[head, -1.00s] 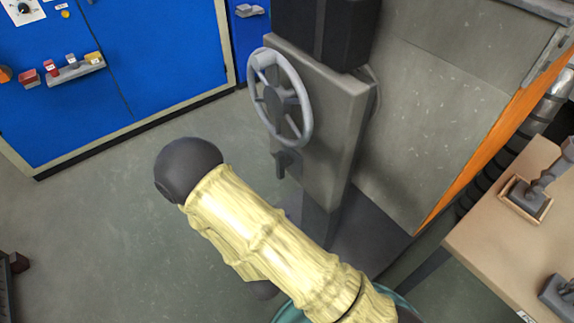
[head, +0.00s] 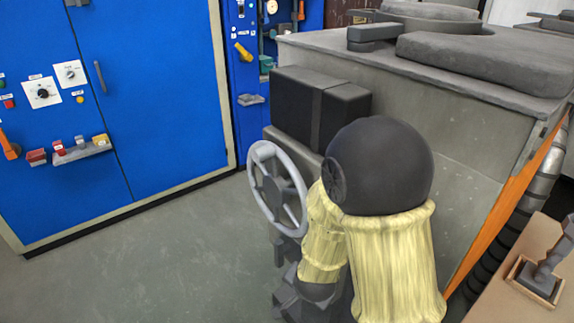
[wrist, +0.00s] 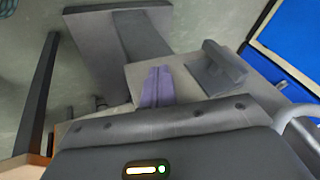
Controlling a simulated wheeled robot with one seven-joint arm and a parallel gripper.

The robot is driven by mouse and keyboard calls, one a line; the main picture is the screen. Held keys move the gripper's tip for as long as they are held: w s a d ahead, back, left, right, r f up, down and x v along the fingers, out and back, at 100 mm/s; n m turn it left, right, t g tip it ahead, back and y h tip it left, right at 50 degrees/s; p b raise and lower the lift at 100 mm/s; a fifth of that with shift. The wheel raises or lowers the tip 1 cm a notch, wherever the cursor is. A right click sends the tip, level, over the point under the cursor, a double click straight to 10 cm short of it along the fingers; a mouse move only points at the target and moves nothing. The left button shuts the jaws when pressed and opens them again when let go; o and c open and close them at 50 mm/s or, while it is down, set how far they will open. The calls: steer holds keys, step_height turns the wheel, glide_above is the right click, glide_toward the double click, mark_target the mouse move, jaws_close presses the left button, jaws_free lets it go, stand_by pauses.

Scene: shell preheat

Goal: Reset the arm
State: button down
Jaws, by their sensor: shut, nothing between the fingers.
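My arm, in pale yellow sleeves with a dark round joint, stands bent at the lower right of the head view, in front of the grey machine (head: 465,140). Dark grey parts show low beside its sleeve, but I cannot make out the fingertips there. In the wrist view my gripper (wrist: 157,86) shows as two purple-grey fingers close together, shut and empty, beyond the dark wrist housing with its small light. Grey machine parts lie behind the fingers.
A grey handwheel (head: 278,188) stands close left of my arm. A blue cabinet (head: 160,100) with knobs and a small shelf is at the left. A bench (head: 490,300) is at the lower right. The floor (head: 165,265) before the cabinet is clear.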

steer(key=s+d+r+n+g, duration=0.3)
steer(key=s+d+r+n, duration=0.4)
steer(key=d+r, duration=0.3)
steer(key=w+p+v, duration=0.2)
steer(key=p+v, duration=1)
steer(key=p, duration=0.1)
steer(key=w+r+p+v, duration=0.1)
steer(key=w+p+v, duration=0.2)
steer(key=p+v, duration=1)
steer(key=shift+w+r+n, duration=0.2)
steer(key=shift+n, duration=0.1)
